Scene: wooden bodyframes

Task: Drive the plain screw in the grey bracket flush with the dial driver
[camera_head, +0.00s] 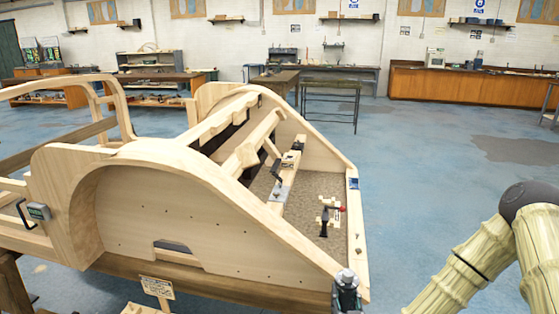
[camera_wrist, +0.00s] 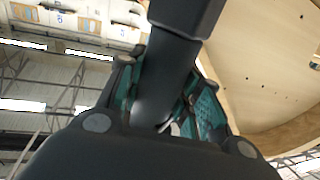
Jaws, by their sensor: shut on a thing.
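In the wrist view my gripper (camera_wrist: 166,112) has its dark fingers with teal pads closed around a black tool (camera_wrist: 186,18). The tool has a wide block at its far end and a narrower rounded shank between the pads; it may be the dial driver, but no dial shows. In the head view a grey plate (camera_head: 281,192), possibly the grey bracket, lies on a rail inside the wooden bodyframe (camera_head: 190,205). The plain screw is too small to make out.
A small stand with a red knob (camera_head: 342,209) is on the bodyframe's brown floor panel. A grey box with a green display (camera_head: 39,211) is at left. Blue floor (camera_head: 430,170) is open on the right.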

